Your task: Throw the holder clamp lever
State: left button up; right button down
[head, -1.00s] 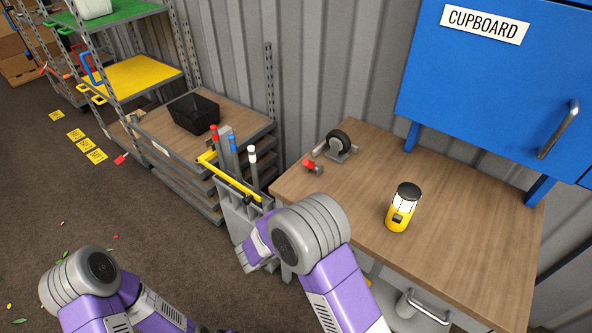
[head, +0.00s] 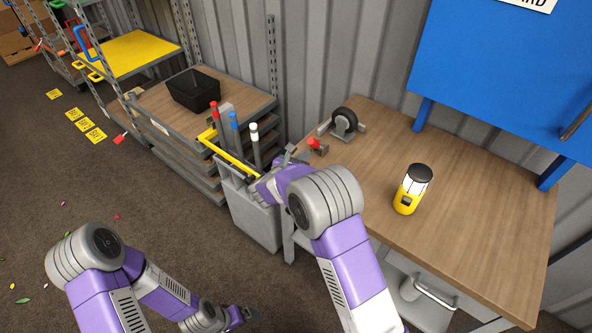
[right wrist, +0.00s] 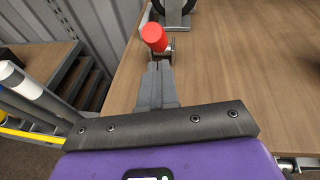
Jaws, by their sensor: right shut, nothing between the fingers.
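A short red-knobbed lever (head: 313,143) on a small grey mount sits at the back left of the wooden bench (head: 470,240), beside a black wheel in a grey bracket (head: 344,122). The red knob (right wrist: 154,37) is upper centre in the right wrist view. My right gripper (head: 292,152) is shut and empty, over the bench's left edge, just left of the lever. In the right wrist view its closed fingers (right wrist: 157,78) point at the knob; I cannot tell whether they touch. My left gripper (head: 243,316) is low over the floor; its fingers are too small to judge.
A grey bin (head: 252,222) with red, blue and white-topped rods and a yellow bar (head: 228,157) stands left of the bench. A yellow lantern (head: 411,190) stands on the bench. A black tray (head: 194,90) is on the shelf unit.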

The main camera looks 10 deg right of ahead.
pick_arm(q)
jog(key=shift+f, duration=0.1)
pick_arm(e)
jog(key=shift+w+d+r, duration=0.4)
jog(key=shift+w+d, duration=0.05)
jog(key=shift+w, duration=0.1)
